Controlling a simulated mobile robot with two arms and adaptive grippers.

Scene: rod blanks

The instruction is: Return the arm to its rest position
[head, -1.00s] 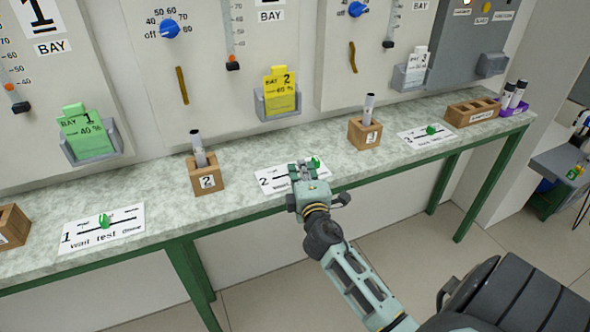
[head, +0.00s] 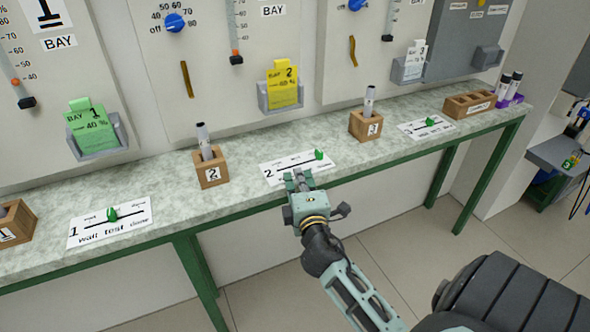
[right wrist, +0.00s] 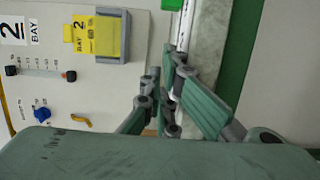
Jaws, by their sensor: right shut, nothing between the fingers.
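My right gripper (head: 298,180) is shut and empty, just over the near edge of the bay 2 card (head: 283,164). The card's green slider (head: 319,154) sits at the right end of its line, apart from the fingers. In the right wrist view, the fingers (right wrist: 160,100) are in front of the bench edge, and part of a green slider (right wrist: 168,20) shows above them. The right arm reaches up from the lower right of the head view. My left gripper is not in view.
Block 2 (head: 211,174) and block 3 (head: 364,127) each hold an upright grey rod on the bench (head: 240,144). The bay 1 card (head: 90,232) lies left, the bay 3 card (head: 416,132) right. A wooden rack (head: 468,103) stands farther right. Floor in front is clear.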

